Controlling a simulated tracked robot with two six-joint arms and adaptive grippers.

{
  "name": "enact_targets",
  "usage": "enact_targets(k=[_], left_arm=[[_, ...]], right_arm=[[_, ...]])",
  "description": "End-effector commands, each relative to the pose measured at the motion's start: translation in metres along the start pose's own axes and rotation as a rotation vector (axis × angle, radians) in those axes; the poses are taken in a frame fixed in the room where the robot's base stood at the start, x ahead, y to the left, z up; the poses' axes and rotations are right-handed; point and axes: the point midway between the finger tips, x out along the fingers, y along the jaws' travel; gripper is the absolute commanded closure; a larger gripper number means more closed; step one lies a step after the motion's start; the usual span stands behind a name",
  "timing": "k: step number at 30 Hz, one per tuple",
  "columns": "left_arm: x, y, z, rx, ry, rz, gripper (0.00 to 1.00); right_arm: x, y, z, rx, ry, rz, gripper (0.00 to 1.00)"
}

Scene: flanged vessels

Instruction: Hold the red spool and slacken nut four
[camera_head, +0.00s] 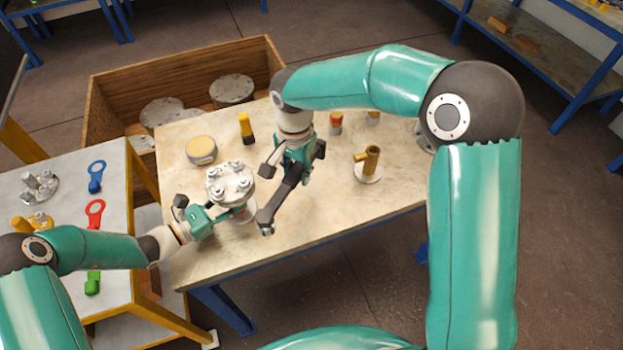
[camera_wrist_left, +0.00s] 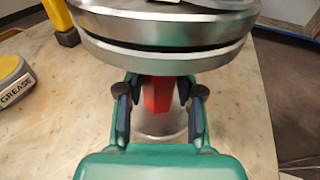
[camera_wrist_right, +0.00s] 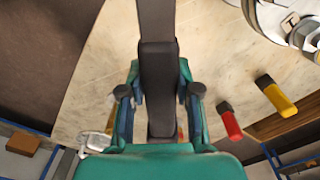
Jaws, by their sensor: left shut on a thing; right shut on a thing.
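The spool's grey bolted flange (camera_head: 230,178) stands upright on the table, with several nuts around its top. In the left wrist view its red body (camera_wrist_left: 157,95) shows below the flange (camera_wrist_left: 165,40). My left gripper (camera_head: 228,217) is shut on the red body, under the flange; its fingers also show in the left wrist view (camera_wrist_left: 158,108). My right gripper (camera_head: 298,158) is shut on a long dark wrench (camera_head: 284,196), which also shows in the right wrist view (camera_wrist_right: 158,75). The wrench's lower end is right of the flange, apart from the nuts. I cannot tell which nut is four.
A wooden crate (camera_head: 105,97) is behind. A side table (camera_head: 62,177) holds coloured tools. The table's front right is clear.

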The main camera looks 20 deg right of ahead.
Motion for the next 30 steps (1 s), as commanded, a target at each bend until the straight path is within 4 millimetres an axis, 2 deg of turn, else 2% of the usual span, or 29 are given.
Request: enact_targets(k=[1,8,15,22,30], left_arm=[[0.0,0.001,0.001,0.002,-0.002,0.003,0.91],[0.0,0.001,0.001,0.002,-0.002,0.003,0.91],[0.0,0.001,0.001,0.002,-0.002,0.003,0.91],[0.0,0.001,0.001,0.002,-0.002,0.003,0.91],[0.0,0.001,0.001,0.001,-0.002,0.003,0.91]], right_arm=[[-0.013,-0.006,0.006,0.094,0.003,-0.007,1.0],[-0.056,-0.024,0.033,0.554,-0.001,-0.006,1.0],[-0.087,-0.05,0.028,0.95,-0.002,-0.004,1.0],[-0.097,-0.058,0.025,1.092,-0.003,-0.001,1.0],[-0.079,-0.058,0.025,1.098,-0.002,0.001,1.0]])
